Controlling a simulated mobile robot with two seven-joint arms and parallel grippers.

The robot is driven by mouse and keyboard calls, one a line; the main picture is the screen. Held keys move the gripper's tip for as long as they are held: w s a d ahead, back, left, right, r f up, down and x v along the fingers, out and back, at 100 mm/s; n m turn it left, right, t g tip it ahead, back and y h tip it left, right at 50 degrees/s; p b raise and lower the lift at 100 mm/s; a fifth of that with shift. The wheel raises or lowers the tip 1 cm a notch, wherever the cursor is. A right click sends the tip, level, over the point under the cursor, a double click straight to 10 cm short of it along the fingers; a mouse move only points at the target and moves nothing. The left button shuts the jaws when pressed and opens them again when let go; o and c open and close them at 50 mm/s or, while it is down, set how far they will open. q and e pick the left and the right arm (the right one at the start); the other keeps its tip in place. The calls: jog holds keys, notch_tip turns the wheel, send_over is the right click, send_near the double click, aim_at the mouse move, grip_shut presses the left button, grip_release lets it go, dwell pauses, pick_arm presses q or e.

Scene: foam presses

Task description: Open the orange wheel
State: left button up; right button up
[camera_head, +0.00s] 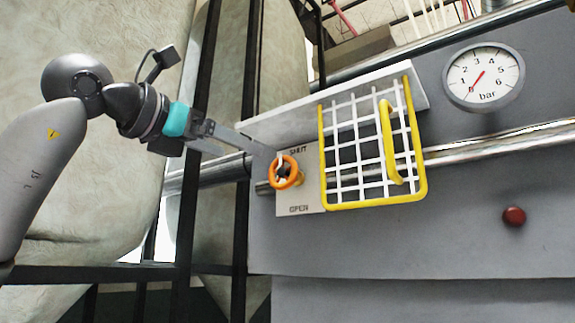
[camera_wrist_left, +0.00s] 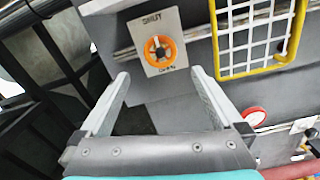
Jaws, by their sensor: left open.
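The orange wheel (camera_head: 287,184) is a small ring with a hub on a pale plate (camera_head: 301,200) on the grey machine front. The plate reads SHUT above the wheel and OPEN below it. The wheel also shows in the left wrist view (camera_wrist_left: 160,64), at the top middle. My left gripper (camera_head: 257,150) reaches in from the left, its tips close to the wheel's upper left. In the left wrist view my two fingers (camera_wrist_left: 160,75) are spread apart and empty, and the wheel appears just beyond the gap between their tips. I see no clear contact. My right gripper is not in view.
A white grid guard with a yellow frame (camera_head: 424,180) and yellow handle stands just right of the plate. A ledge (camera_head: 330,105) runs above. A pressure gauge (camera_head: 484,77) and red button (camera_head: 514,216) are further right. Dark posts (camera_head: 190,190) stand at left.

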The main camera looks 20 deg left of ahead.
aim_at(281, 168)
pick_arm(q)
jog(key=p+x, duration=0.5)
jog(key=x, duration=0.8)
jog(key=shift+w+d, duration=0.1)
jog(key=shift+w, duration=0.2)
jog(key=shift+w+d+p, duration=0.25)
jog(key=shift+w+p, duration=0.15)
jog(key=shift+w, duration=0.3)
jog(key=c, duration=1.1)
